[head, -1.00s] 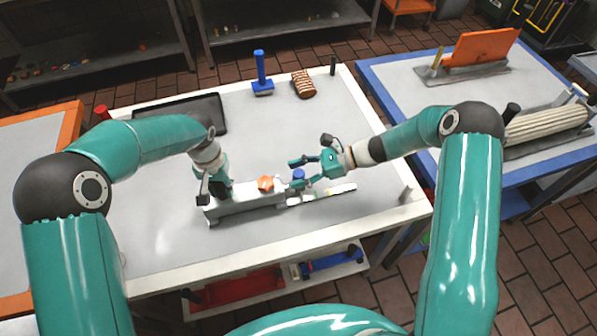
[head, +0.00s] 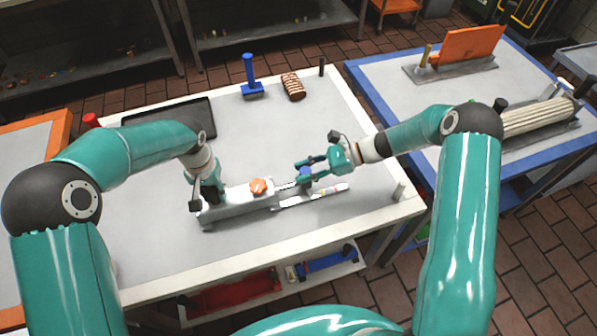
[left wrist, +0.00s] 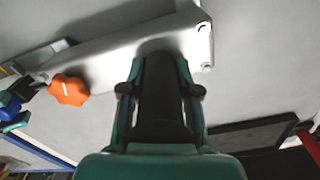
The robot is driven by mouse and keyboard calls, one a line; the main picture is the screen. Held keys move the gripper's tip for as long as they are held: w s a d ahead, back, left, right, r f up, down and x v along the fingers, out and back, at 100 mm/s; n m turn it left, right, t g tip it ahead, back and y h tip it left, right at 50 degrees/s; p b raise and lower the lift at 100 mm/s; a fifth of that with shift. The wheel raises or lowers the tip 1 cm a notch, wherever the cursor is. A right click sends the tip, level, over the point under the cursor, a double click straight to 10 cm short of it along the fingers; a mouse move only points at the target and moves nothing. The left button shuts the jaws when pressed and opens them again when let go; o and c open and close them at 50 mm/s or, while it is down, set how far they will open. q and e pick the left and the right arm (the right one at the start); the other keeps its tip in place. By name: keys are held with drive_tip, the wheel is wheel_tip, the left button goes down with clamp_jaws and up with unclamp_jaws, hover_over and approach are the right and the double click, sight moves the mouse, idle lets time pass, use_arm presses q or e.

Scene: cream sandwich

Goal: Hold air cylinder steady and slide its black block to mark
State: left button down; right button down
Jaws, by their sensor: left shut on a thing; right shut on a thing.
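The air cylinder (head: 238,199) is a long grey body on the table with an orange knob (head: 258,186) on top; it also fills the upper left wrist view (left wrist: 120,58). My left gripper (head: 208,198) is shut on a dark upright grip (left wrist: 160,95) near the cylinder's left end. A pale strip with coloured marks (head: 333,190) extends rightward beside the block. The exact alignment with a mark is too small to tell.
A black tray (head: 212,132), a blue stand (head: 251,88) and a brown-striped roll (head: 293,87) stand at the back. The table (head: 140,245) is clear at front left.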

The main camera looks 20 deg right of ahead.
drive_tip(key=c, duration=0.8)
unclamp_jaws()
drive_tip(key=shift+o, duration=0.2)
drive_tip(key=v, duration=1.2)
drive_tip(key=shift+f, duration=0.1)
drive_tip(key=shift+o, duration=1.3)
